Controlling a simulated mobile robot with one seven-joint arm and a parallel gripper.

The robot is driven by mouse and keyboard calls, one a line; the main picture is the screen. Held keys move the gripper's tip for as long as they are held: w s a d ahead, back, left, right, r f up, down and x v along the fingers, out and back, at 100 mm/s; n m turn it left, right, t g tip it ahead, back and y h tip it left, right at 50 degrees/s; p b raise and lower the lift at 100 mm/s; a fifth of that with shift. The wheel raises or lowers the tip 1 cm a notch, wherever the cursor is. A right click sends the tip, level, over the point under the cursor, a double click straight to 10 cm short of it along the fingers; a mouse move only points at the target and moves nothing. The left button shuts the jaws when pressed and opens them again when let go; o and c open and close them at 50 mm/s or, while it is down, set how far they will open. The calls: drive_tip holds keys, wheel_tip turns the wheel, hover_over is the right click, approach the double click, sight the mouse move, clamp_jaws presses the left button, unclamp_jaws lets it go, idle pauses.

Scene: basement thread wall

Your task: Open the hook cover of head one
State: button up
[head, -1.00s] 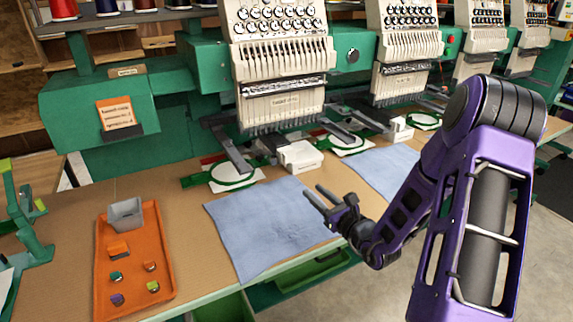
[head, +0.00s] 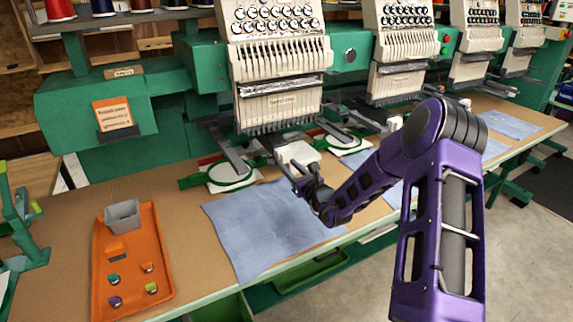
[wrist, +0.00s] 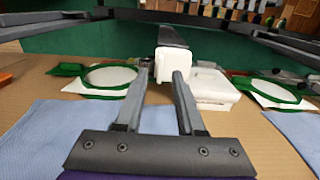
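Head one, the nearest cream embroidery head (head: 280,95), stands above the table with its row of needles low. Below and right of it is a white box-like housing (head: 298,152). In the wrist view a white block-shaped cover (wrist: 172,66) caps the near end of a dark arm, and the wider white box (wrist: 212,90) sits to its right. My gripper (head: 298,168) is at the near side of the white housing. In the wrist view my gripper (wrist: 162,72) is open, its two fingers apart and empty, pointing at the white cover. Contact cannot be told.
Green hoops with white fabric (head: 232,175) lie left and right of the housing. A blue cloth (head: 265,225) lies in front on the table. An orange tray (head: 130,265) with small parts is at left. Further heads (head: 402,50) stand to the right.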

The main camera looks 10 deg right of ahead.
sight(286, 156)
drive_tip(key=shift+x, duration=1.15)
clamp_jaws()
idle(0.6)
